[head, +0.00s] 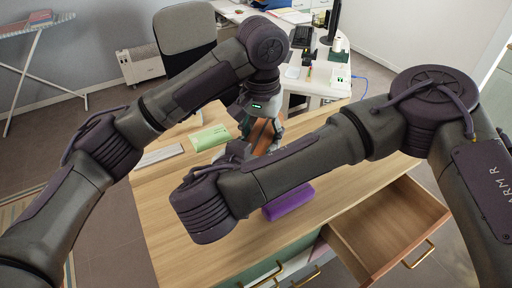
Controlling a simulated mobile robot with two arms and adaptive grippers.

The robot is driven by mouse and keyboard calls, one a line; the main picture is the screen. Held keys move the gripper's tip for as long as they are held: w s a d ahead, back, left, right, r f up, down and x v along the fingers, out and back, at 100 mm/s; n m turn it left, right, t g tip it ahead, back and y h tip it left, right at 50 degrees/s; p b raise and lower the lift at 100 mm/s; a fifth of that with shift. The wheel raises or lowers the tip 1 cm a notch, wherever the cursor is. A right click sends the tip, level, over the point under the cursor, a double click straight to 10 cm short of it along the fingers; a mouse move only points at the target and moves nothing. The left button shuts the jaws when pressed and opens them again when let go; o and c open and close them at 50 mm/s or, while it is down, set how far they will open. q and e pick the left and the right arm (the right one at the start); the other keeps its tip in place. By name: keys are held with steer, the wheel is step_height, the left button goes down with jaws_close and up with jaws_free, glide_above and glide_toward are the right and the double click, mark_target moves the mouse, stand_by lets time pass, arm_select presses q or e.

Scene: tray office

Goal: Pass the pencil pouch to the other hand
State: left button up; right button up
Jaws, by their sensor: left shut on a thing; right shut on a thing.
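The pencil pouch (263,136), orange-brown with darker bands, is held up between my two grippers above the wooden desk. My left gripper (252,118) comes down from above and is shut on the upper part of the pouch. My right gripper (243,150) reaches it from the near side and is shut on it too. My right forearm and wrist hide the lower part of the pouch and most of the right fingers, so the exact grip there cannot be seen.
A purple block-like item (289,202) lies on the wooden desk (160,215), partly behind my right arm. A green packet (210,138) and a white keyboard-like object (158,156) lie at the left. An open, empty drawer (385,232) sticks out at the front right.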

arm_select(q)
steer(key=o, duration=1.4)
steer(key=shift+w+a, duration=0.1)
steer(key=shift+a, duration=0.2)
steer(key=shift+c, duration=0.2)
